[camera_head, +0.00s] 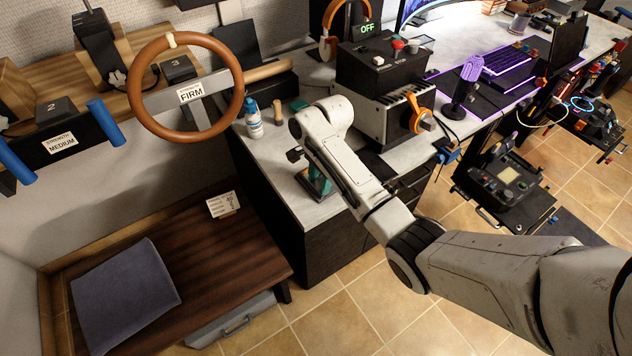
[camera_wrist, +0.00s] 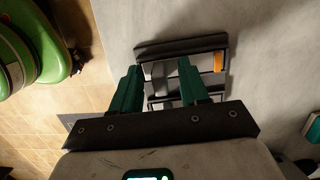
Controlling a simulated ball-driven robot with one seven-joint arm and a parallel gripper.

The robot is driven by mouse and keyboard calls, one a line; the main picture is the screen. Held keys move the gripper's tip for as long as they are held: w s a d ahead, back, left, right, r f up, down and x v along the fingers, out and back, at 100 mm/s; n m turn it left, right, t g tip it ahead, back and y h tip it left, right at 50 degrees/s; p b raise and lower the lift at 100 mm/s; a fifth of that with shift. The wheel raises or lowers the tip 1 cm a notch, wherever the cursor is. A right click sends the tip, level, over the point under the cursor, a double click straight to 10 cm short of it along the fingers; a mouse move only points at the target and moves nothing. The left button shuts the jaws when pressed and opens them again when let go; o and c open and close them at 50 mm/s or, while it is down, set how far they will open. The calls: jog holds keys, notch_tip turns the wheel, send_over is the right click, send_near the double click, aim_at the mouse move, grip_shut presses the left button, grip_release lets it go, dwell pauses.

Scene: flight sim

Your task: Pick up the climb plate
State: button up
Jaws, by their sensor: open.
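My gripper (camera_head: 318,182) reaches down over the front corner of the white-topped counter (camera_head: 345,213). Its two green fingers are apart, with nothing held between them. In the wrist view my gripper (camera_wrist: 158,66) points at a dark frame-like object (camera_wrist: 180,46) with an orange tab at its right end. The fingertips overlap this object in the picture; I cannot tell whether they touch it. No readable label marks it as the climb plate. In the head view my arm and gripper hide most of that spot.
A blue-and-white bottle (camera_head: 253,121) and a small wooden peg (camera_head: 278,112) stand behind my gripper. A black control box (camera_head: 385,62) stands further back on the counter. A wooden bench (camera_head: 225,250) with a grey cushion (camera_head: 125,295) is at lower left.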

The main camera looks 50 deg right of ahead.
grip_shut()
dwell(0.3)
jog(key=shift+r, duration=0.1)
